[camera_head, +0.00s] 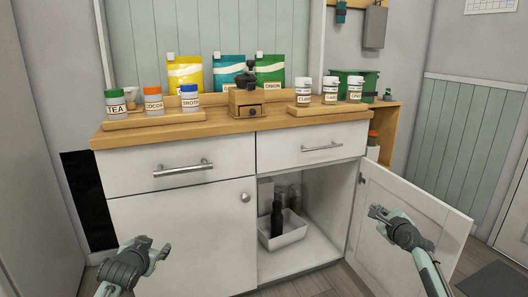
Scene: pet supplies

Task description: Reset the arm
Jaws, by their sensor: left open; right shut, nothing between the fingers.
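My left gripper (156,248) is in the lower left, in front of the closed left door of the white cabinet (182,230). Its fingers are open and empty. My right gripper (376,212) is in the lower right, in front of the open right cabinet door (400,225). Its fingers are shut with nothing between them. Neither gripper holds anything. Whether the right gripper touches the door behind it, I cannot tell.
Inside the open cabinet, a white bin (283,232) holds a dark bottle (277,218). The open door swings out on the right.

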